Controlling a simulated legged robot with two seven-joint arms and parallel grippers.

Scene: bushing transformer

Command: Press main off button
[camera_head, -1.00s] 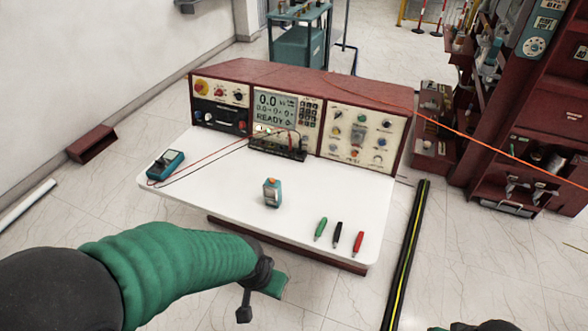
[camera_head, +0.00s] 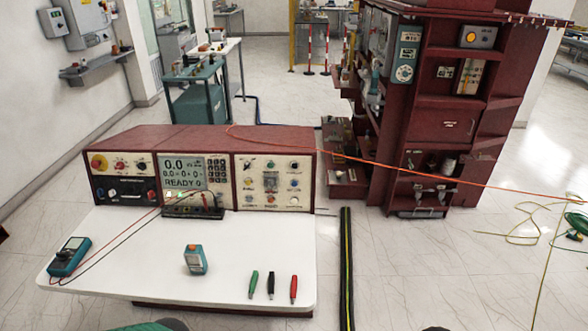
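The test console (camera_head: 200,140) stands on a white table, with several knobs and buttons on its panels. A large round red and yellow control (camera_head: 98,162) is at the upper left of its front. The right panel (camera_head: 270,183) has several small coloured buttons. A grey box with a round yellow-orange control (camera_head: 478,37) is on the red cabinet at the upper right. I cannot read which one is the main off button. Only a sliver of my green left arm shows at the bottom edge, and a dark part at the lower right. Neither gripper's fingers show.
The white tabletop (camera_head: 140,245) holds a teal meter (camera_head: 69,257), a small teal device (camera_head: 195,259) and green, black and red probes (camera_head: 271,285). The red cabinet (camera_head: 440,145) stands right of the console. An orange cable crosses between them.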

